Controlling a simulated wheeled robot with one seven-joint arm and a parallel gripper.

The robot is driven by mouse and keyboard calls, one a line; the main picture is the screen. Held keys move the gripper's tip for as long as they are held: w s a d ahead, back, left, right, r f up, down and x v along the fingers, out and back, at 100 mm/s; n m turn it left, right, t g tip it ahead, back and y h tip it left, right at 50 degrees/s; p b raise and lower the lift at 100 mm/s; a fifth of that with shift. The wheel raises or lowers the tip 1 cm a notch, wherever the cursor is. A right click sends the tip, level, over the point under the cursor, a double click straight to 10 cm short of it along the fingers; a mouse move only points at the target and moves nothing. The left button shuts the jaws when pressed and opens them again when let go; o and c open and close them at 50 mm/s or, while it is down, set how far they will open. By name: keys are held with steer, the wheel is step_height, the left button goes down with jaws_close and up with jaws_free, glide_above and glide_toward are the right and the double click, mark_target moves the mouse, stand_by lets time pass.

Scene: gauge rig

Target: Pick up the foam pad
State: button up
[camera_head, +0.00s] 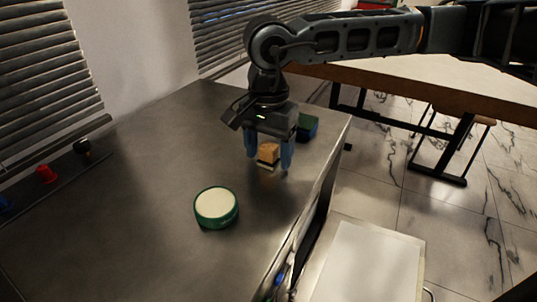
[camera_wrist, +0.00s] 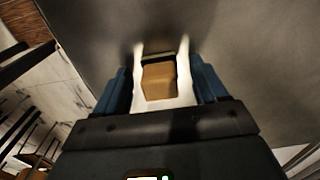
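A tan block (camera_head: 268,152), which I take to be the foam pad, is on the grey metal worktop (camera_head: 130,190). It has a pale and dark edge along its lower side. My gripper (camera_head: 268,165) points down over it, with one blue finger on each side. In the wrist view the block (camera_wrist: 160,80) lies between the fingers of my gripper (camera_wrist: 161,48). The fingers look open, with a gap beside the block in the head view. Whether the block rests fully on the worktop under the fingers is hard to tell.
A round green tin with a cream top (camera_head: 216,206) stands nearer the camera. A dark green block (camera_head: 307,127) sits just behind my gripper. The worktop's right edge is close. Red (camera_head: 46,174) and black (camera_head: 82,146) small items lie along the left wall.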

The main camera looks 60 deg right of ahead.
mark_target(268, 145)
steer(key=c, duration=1.2)
steer(key=shift+o, duration=0.2)
steer(key=shift+r, duration=0.15)
steer(key=shift+r, duration=0.65)
step_height(268, 145, up, 3)
steer(key=shift+f, duration=0.1)
steer(key=s+d+r, duration=0.5)
steer(key=s+r, duration=0.1)
steer(key=s, duration=0.4)
steer(key=shift+s+r, duration=0.3)
steer(key=shift+r, duration=0.05)
steer(key=o, duration=0.6)
steer(key=c, duration=0.4)
